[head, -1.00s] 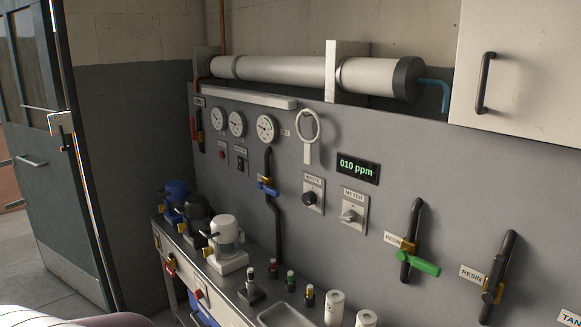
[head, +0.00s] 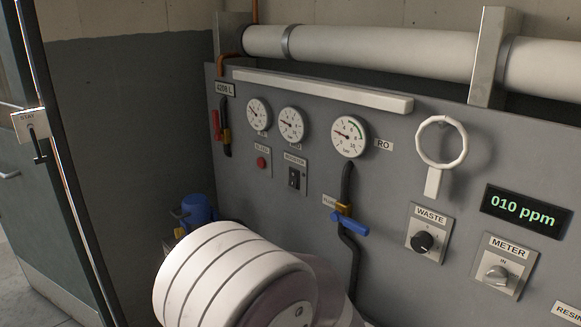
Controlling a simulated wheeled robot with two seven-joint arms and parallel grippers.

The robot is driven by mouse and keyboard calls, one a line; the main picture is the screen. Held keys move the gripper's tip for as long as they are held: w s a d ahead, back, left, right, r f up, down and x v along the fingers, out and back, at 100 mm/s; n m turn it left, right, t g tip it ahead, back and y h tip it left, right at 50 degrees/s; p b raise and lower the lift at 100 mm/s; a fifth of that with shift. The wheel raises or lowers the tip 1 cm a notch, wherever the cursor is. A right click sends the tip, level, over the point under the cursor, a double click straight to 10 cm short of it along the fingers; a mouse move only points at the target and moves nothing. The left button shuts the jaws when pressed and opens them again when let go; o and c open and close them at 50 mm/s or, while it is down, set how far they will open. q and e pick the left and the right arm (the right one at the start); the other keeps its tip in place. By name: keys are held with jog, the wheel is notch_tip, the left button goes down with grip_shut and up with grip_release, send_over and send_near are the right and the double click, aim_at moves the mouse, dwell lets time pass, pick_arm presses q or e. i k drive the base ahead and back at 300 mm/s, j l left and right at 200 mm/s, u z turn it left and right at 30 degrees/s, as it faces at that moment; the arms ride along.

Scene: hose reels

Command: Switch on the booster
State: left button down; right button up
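The booster switch (head: 294,179) is a black rocker on a small grey plate with a label above it that appears to read BOOSTER. It sits on the grey wall panel (head: 395,125), below the gauges and right of a red button (head: 261,162). I cannot tell which way the rocker is set. A white banded part of my own arm fills the lower middle of the head view, below the switch and apart from it in the picture. Neither gripper's fingers show.
Three round gauges (head: 349,137) sit above the switch. A blue-handled valve (head: 349,224), a WASTE knob (head: 421,241) and a METER knob (head: 497,275) are to the right. A white ring (head: 441,142) hangs on the panel. A door (head: 60,220) stands at left.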

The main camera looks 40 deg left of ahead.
aim_at(293, 182)
jog(key=i+j, duration=0.1)
jog(key=j, duration=0.85)
jog(key=i+j, duration=0.15)
jog(key=j, duration=0.35)
